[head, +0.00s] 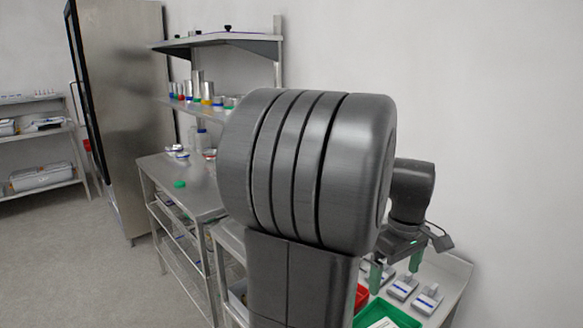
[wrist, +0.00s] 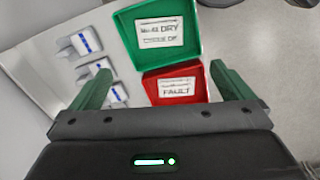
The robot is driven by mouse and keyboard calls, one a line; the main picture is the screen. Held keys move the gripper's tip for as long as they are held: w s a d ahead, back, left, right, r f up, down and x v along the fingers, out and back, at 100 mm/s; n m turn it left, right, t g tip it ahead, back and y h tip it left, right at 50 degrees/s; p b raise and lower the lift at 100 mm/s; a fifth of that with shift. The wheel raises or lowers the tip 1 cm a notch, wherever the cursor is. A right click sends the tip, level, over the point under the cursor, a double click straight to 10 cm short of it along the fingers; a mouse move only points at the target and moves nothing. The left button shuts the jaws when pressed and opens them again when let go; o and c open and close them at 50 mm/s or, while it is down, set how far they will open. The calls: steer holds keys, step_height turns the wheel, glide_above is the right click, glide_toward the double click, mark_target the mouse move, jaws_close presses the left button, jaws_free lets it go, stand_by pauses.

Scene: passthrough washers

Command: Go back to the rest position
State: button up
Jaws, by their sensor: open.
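My gripper (head: 396,268) is at the right in the head view, above the bench with the trays. In the wrist view its two green fingers stand wide apart with nothing between them, so my gripper (wrist: 160,78) is open and empty. Beyond the fingertips lie a green tray (wrist: 190,50) with a label reading DRY and a red tray (wrist: 202,78) labelled FAULT. Part of the green tray (head: 408,317) and of the red tray (head: 361,290) also shows in the head view. My own arm hides much of the middle.
Several white devices with blue marks (wrist: 86,42) lie beside the trays on the bench (head: 456,270). A steel table (head: 152,163) and wall shelf with jars (head: 207,92) stand left of my arm. A tall steel cabinet (head: 128,100) is further left. The floor (head: 60,260) at left is clear.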

step_height(320, 180, down, 13)
steer(key=shift+r, duration=0.1)
steer(key=shift+r+p, duration=0.9)
steer(key=shift+p, duration=0.05)
steer(key=shift+r+p, duration=0.5)
steer(key=shift+r, duration=0.2)
steer(key=shift+f, duration=0.15)
